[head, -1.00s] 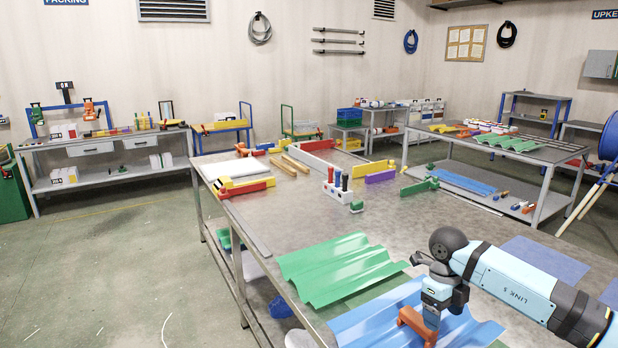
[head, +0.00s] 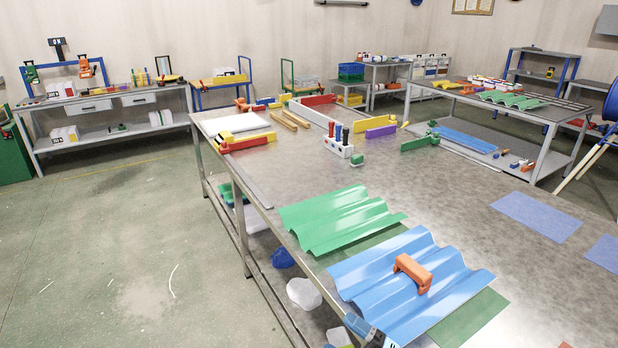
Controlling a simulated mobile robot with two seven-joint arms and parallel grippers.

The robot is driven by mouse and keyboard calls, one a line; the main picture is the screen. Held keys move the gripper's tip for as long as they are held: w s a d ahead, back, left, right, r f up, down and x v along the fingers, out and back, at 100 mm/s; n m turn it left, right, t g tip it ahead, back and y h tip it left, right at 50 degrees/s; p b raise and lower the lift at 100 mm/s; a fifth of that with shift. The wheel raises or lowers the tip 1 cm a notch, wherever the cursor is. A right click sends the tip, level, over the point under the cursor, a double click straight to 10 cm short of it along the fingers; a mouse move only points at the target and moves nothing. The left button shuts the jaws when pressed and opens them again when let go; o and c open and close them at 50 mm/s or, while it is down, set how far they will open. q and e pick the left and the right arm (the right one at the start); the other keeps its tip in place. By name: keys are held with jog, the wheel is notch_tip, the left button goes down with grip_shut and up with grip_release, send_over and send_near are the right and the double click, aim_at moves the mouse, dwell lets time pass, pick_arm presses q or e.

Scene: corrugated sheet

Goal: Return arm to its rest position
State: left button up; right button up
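A blue corrugated sheet (head: 378,282) lies near the front edge of the steel table, partly over a green mat (head: 468,320). An orange handle-like block (head: 413,273) rests on top of the sheet, with no gripper on it. A green corrugated sheet (head: 338,218) lies just behind it, partly over another green mat (head: 372,242). Neither of my grippers shows in the head view. A small blue and dark part is cut off by the bottom edge below the blue sheet; I cannot tell what it is.
The steel table (head: 440,200) is clear in the middle. Flat blue mats (head: 537,216) lie at its right. A white holder with upright tools (head: 340,148), wooden bars (head: 290,119) and coloured blocks stand towards the back. A second table (head: 545,122) stands behind right.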

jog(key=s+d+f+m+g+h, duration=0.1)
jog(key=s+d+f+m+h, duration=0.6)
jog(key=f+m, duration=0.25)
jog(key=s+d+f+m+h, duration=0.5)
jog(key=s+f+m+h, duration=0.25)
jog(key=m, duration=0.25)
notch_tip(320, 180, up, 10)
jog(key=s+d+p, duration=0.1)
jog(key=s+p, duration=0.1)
jog(key=p, duration=1.1)
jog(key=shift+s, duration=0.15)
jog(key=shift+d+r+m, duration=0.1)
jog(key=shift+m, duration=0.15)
